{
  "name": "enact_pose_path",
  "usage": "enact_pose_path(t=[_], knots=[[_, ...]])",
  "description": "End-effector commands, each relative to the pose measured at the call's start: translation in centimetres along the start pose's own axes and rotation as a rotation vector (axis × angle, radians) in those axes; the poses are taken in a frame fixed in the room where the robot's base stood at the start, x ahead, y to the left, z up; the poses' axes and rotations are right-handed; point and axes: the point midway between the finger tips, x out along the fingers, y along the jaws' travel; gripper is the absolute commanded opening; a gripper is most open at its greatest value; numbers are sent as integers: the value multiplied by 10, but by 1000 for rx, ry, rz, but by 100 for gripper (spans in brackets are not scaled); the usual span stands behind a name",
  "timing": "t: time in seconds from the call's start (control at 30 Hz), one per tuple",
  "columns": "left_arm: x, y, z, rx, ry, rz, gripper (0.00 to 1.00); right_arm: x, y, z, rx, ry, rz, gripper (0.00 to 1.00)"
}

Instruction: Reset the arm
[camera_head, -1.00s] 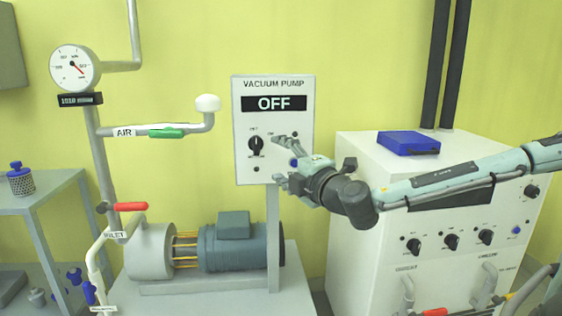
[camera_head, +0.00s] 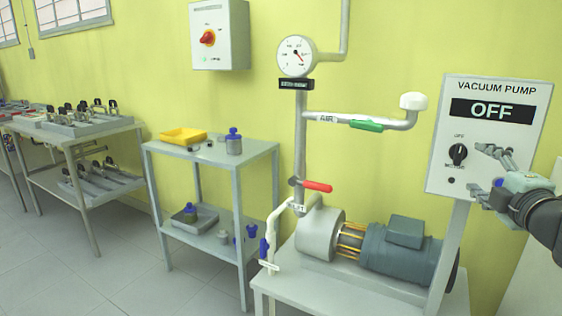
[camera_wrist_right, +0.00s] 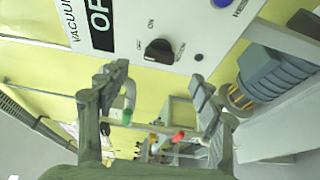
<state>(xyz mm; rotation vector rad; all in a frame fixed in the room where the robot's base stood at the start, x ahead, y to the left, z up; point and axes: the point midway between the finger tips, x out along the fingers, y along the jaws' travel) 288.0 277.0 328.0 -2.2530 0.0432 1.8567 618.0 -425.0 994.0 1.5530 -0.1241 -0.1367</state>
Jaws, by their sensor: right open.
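My right gripper (camera_head: 486,171) is at the right edge of the head view, in front of the vacuum pump control box (camera_head: 490,140), whose display reads OFF. Its fingers are apart and empty. In the right wrist view the gripper (camera_wrist_right: 162,90) also shows open, with nothing between its fingertips. The black knob (camera_wrist_right: 158,50) of the box lies beyond the fingertips there, apart from them. The knob also shows in the head view (camera_head: 458,153), left of the fingers. My left gripper is not in view.
The pump motor (camera_head: 403,249) stands on a low grey bench below the box. A gauge (camera_head: 296,56) and pipe with a red-handled valve (camera_head: 317,186) rise left of it. A grey shelf table (camera_head: 215,158) holds a yellow tray (camera_head: 183,137). Floor (camera_head: 120,275) is clear at left.

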Motion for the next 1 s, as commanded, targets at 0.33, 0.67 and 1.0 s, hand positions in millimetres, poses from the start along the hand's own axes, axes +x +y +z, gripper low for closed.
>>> enact_pose_path(t=[0.33, 0.67, 1.0], knots=[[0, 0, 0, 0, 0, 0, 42, 38, 2, -3, 8, 7, 5, 66], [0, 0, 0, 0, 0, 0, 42, 76, 1, -4, 3, 8, 3, 66], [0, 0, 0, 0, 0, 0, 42, 84, 1, -5, 1, 9, 1, 66]])
